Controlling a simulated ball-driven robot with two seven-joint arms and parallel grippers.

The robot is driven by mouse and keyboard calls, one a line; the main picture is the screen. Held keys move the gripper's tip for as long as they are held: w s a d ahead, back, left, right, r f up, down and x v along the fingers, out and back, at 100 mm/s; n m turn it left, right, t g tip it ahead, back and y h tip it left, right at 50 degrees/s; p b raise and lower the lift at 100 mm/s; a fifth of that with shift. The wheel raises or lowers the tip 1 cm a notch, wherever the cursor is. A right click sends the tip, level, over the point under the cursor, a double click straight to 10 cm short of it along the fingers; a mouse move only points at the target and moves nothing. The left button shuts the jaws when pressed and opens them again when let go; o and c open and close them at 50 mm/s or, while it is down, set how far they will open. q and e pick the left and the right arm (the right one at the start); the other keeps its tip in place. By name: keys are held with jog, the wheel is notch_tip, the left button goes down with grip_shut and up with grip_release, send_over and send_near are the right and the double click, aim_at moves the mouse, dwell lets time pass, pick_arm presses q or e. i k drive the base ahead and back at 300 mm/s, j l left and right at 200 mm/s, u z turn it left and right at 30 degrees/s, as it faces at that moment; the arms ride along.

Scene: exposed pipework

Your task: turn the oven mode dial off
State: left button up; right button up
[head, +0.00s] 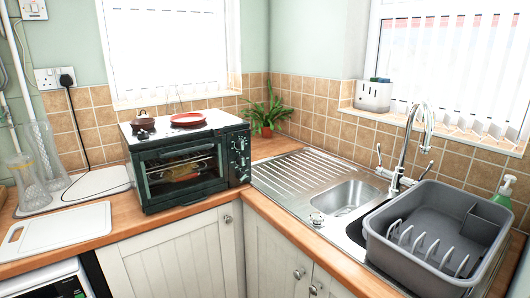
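A small dark green and black countertop oven (182,164) stands on the wooden counter, in the corner left of the sink. Its control panel (239,157) is on the right of its front, with several small dials in a vertical column. Which one is the mode dial, and where the dials point, is too small to tell. The oven's glass door is shut, and food shows on a rack inside. Neither of my grippers is in the head view.
On the oven's top are a red plate (188,119) and a small dark pot (144,122). A steel sink (343,197) with a grey dish rack (436,236) is at right. Glass vases (45,155) and a white cutting board (58,231) are at left. A potted plant (266,114) stands behind.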

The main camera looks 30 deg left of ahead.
aim_at(241, 177)
jog(key=i+l+u, duration=0.1)
jog(key=i+u, duration=0.35)
jog(key=u, duration=1.35)
jog(key=k+j+z, duration=0.1)
jog(key=z, duration=0.25)
